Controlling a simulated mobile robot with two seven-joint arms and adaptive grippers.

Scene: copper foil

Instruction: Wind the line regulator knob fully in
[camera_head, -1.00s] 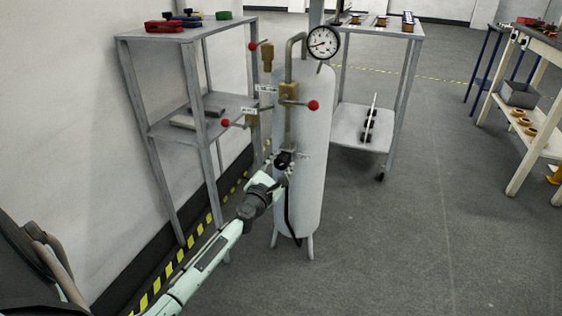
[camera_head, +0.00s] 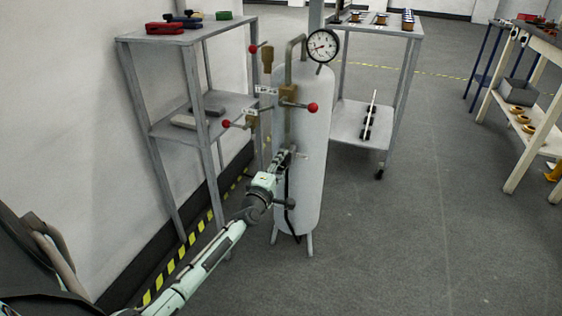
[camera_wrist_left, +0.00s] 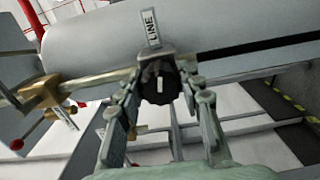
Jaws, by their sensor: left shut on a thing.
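The line regulator knob (camera_wrist_left: 159,82) is black and ribbed, with a white mark on its face. It sits under a white "LINE" tag (camera_wrist_left: 151,27) in the left wrist view. My left gripper (camera_wrist_left: 158,92) has one finger on each side of the knob and is shut on it. In the head view, my left gripper (camera_head: 282,160) reaches the front of the white tank (camera_head: 312,130) and hides most of the knob. My right gripper is not in view.
A pressure gauge (camera_head: 323,46) tops the tank. Red-balled valve levers (camera_head: 312,107) stick out above my left gripper. A grey shelf (camera_head: 165,125) stands left, another behind right. The floor right of the tank is clear.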

